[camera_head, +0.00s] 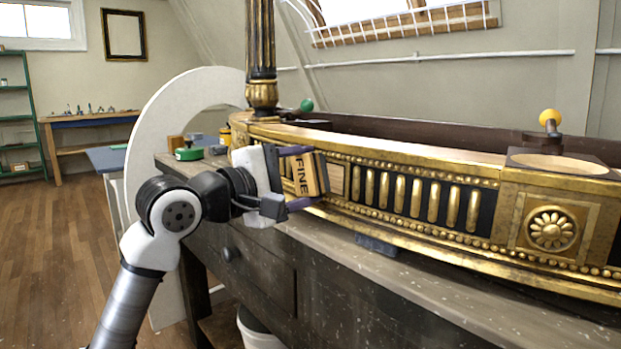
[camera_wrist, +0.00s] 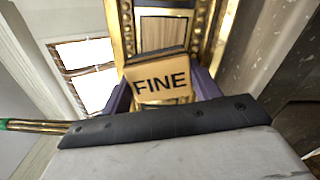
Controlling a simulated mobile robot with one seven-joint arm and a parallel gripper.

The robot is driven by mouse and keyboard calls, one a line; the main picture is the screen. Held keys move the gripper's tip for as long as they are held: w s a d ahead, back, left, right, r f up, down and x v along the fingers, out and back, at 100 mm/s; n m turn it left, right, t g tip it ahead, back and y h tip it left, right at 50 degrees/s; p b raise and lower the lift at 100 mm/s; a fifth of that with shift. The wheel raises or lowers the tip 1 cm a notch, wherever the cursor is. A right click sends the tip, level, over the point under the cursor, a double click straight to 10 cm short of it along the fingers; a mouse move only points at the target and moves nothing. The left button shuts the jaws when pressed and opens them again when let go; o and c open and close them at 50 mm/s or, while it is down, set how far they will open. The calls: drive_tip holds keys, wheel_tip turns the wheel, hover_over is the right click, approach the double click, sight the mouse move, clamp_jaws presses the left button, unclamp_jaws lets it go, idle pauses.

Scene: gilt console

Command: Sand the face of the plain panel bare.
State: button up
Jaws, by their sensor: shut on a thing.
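My gripper (camera_head: 303,178) is shut on a tan sanding block (camera_head: 305,174) marked FINE, with a dark layer along its far side. The purple fingers grip it from both sides; it also shows in the wrist view (camera_wrist: 160,88). The plain panel (camera_head: 337,180) sits in the gilt console's front, just right of the block and partly hidden by it. In the wrist view the panel (camera_wrist: 165,34) shows beyond the block as brown, wood-coloured, with a pale border. I cannot tell whether the block touches the panel.
The gilt console (camera_head: 460,160) lies on a worn workbench (camera_head: 340,262). A fluted column (camera_head: 261,60) stands at its left end. A yellow-topped knob (camera_head: 550,117) stands at right. A green-lidded tin (camera_head: 188,153) is on the bench's left end. A blue-grey item (camera_head: 376,245) lies below the console.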

drive_tip(key=shift+w+a, duration=0.55)
drive_tip(key=shift+w, duration=0.25)
drive_tip(key=shift+w+a, duration=0.55)
drive_tip(key=shift+w, duration=0.2)
drive_tip(key=v, duration=0.6)
drive_tip(key=shift+b, duration=0.45)
drive_tip(key=shift+s+a, duration=0.1)
drive_tip(key=shift+s, duration=0.05)
drive_tip(key=shift+b+v, duration=0.35)
drive_tip(key=shift+v, duration=1)
